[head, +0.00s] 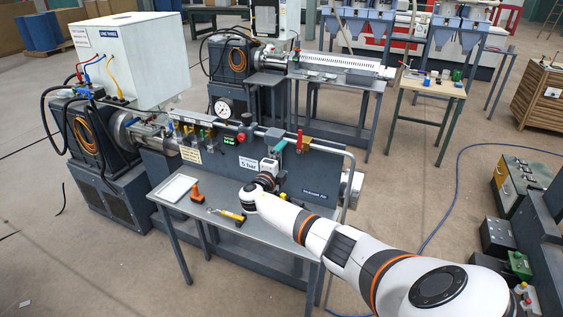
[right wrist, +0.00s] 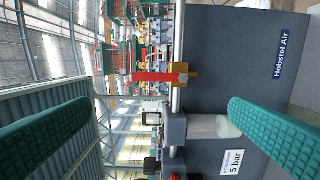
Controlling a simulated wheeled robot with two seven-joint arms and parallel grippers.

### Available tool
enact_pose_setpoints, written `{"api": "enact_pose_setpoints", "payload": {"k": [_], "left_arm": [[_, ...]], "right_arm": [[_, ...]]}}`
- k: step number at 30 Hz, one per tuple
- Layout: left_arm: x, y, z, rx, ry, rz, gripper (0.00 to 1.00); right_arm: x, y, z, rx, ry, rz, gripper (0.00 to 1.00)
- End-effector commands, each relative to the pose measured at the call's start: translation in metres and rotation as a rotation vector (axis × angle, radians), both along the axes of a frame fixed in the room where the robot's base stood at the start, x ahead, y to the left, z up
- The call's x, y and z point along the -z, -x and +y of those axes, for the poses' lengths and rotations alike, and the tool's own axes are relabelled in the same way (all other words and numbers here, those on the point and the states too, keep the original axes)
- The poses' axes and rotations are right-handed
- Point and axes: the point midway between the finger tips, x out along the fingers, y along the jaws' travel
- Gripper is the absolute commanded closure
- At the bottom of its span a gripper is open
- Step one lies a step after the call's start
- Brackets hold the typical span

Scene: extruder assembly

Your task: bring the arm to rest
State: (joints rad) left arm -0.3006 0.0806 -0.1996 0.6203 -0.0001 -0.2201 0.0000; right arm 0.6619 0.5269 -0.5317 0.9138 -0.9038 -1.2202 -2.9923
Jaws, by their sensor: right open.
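My right arm comes in from the lower right in the head view and reaches over the grey workbench to the panel behind it. My right gripper (head: 288,145) is up by the panel's top rail, partly hidden by its own wrist. In the right wrist view its two green ribbed fingers (right wrist: 160,122) stand wide apart, with nothing held between them. A red-handled valve with a brass-coloured body (right wrist: 165,77) is on the rail ahead of the fingers; it also shows in the head view (head: 304,143). My left gripper is not in view.
Open floor (head: 110,255) lies left of the bench.

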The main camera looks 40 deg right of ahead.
Motion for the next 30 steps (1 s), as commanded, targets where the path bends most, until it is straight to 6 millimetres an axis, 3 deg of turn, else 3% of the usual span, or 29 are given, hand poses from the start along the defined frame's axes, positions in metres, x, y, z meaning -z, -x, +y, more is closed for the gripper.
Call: {"api": "enact_pose_setpoints", "payload": {"k": [13, 17, 20, 26, 30], "left_arm": [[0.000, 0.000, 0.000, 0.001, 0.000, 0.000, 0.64], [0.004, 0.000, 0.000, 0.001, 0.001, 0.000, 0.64], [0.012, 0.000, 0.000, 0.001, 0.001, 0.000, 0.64], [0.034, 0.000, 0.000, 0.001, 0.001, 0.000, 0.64], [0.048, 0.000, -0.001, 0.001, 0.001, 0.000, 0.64]], "right_arm": [[0.000, 0.000, 0.000, 0.000, 0.000, -0.001, 0.00], [0.020, 0.002, 0.003, -0.010, -0.044, -0.021, 0.00], [0.067, 0.010, 0.011, -0.028, -0.156, -0.084, 0.00], [0.208, 0.049, 0.044, 0.003, -0.548, -0.312, 0.00], [0.303, 0.091, 0.074, 0.116, -0.834, -0.498, 0.00]]}}
